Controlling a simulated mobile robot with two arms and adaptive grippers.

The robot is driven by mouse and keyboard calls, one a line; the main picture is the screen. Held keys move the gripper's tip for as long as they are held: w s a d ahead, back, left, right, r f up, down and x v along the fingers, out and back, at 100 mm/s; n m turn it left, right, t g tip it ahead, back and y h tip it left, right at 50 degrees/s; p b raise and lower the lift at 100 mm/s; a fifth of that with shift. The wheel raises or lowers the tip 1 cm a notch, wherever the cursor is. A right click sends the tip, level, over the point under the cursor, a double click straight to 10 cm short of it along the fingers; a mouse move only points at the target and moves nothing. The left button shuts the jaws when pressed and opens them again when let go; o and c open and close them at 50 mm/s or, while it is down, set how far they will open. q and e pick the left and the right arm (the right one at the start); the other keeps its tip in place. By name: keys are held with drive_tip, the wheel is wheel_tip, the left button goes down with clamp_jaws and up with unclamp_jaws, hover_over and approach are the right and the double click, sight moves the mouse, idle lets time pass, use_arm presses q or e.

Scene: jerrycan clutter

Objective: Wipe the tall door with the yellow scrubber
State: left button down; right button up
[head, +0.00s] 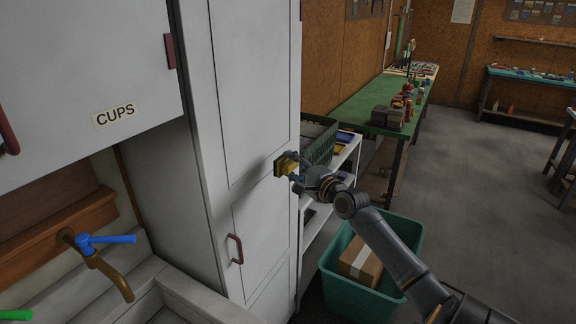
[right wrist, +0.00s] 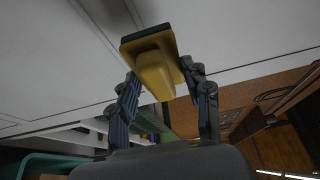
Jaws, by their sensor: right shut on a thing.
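The tall door (head: 251,100) is the white upper panel of the tall cabinet in the head view. It fills much of the right wrist view too (right wrist: 60,60). The yellow scrubber (head: 281,166) is in my right gripper (head: 296,172), near the lower right part of the door. In the right wrist view the scrubber (right wrist: 157,70) sits between the two fingers, its dark pad facing the white surface. I cannot tell whether the pad touches the door. My left gripper is not in view.
A teal bin (head: 365,290) with a cardboard box (head: 360,263) stands below my right arm. A white shelf with a green crate (head: 320,143) is beside the cabinet. A red handle (head: 236,249) sticks out from the lower door. A sink with a blue-handled tap (head: 105,240) is at lower left.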

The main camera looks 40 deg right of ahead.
drive_tip(key=shift+s+d, duration=0.25)
drive_tip(key=shift+s, duration=0.5)
drive_tip(key=shift+s+d, duration=0.2)
drive_tip(key=shift+s, duration=0.5)
